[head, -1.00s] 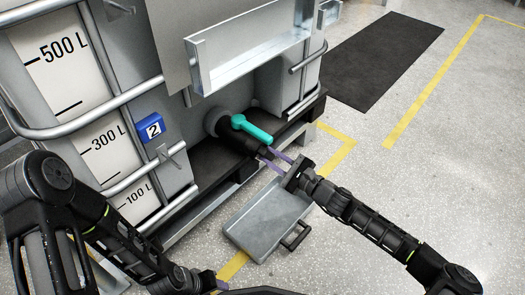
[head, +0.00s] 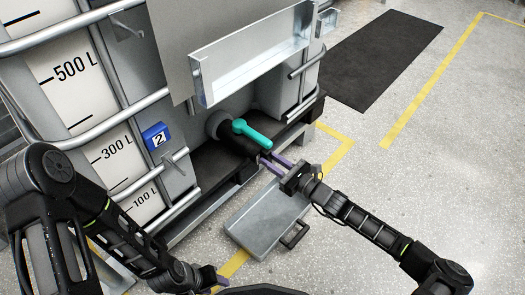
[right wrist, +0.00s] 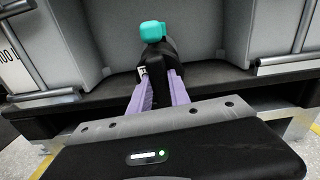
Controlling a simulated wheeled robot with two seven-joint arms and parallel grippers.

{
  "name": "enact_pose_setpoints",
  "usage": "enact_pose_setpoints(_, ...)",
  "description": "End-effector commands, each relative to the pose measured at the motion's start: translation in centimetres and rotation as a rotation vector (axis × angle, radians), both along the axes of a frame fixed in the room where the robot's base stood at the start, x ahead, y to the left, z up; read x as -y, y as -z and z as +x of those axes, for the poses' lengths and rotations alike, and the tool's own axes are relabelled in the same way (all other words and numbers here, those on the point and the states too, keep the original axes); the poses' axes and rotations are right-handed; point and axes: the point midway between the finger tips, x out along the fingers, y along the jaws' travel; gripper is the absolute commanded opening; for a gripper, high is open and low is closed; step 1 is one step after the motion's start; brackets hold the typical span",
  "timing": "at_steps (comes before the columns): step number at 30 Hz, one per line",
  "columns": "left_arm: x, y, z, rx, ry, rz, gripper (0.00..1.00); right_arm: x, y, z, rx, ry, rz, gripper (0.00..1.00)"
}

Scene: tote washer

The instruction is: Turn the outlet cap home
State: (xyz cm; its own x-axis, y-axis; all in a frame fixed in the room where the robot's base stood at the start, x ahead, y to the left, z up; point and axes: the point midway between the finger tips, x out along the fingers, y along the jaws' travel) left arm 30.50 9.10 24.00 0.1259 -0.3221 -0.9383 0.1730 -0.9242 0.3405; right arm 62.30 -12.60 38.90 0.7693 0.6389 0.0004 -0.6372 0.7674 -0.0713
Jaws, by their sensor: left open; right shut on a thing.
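The outlet valve (head: 236,139) is a black body low on the tank with a teal lever (head: 251,132) on top. Its dark outlet cap (head: 265,152) is at the front end, partly hidden by my fingers. My right gripper (head: 273,162) is shut on the outlet cap, its purple fingers on either side. In the right wrist view the two fingers (right wrist: 160,83) reach forward to the valve beneath the teal lever (right wrist: 152,31); the cap is mostly hidden there. My left gripper (head: 218,281) is open at the bottom edge, away from the valve.
A grey drip tray (head: 262,222) with a handle lies on the floor below the valve. A metal trough (head: 250,62) juts out above it. Tank frame bars (head: 85,127) and a blue number 2 tag (head: 156,135) are left.

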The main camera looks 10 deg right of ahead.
Motion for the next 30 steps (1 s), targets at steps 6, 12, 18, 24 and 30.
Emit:
enact_pose_setpoints(6,-0.03,-0.99,-0.16,-0.004,0.003,-0.001,0.45,-0.06,0.06,-0.02,-0.069,-0.001,0.081,0.26)
enact_pose_setpoints(12,-0.03,-0.94,-0.17,-0.005,0.002,-0.001,0.45,-0.03,0.05,-0.01,-0.066,0.0,0.079,0.42)
enact_pose_setpoints(18,-0.03,-0.94,-0.16,-0.005,0.002,-0.001,0.45,-0.01,0.03,0.0,-0.065,0.0,0.078,0.48)
enact_pose_setpoints(24,-0.02,-0.93,-0.15,-0.005,0.002,-0.001,0.45,0.0,0.04,0.0,-0.066,0.0,0.078,0.6)
enact_pose_setpoints(30,-0.03,-0.94,-0.15,-0.005,0.002,-0.001,0.45,0.0,0.03,0.0,-0.065,0.0,0.078,0.74)
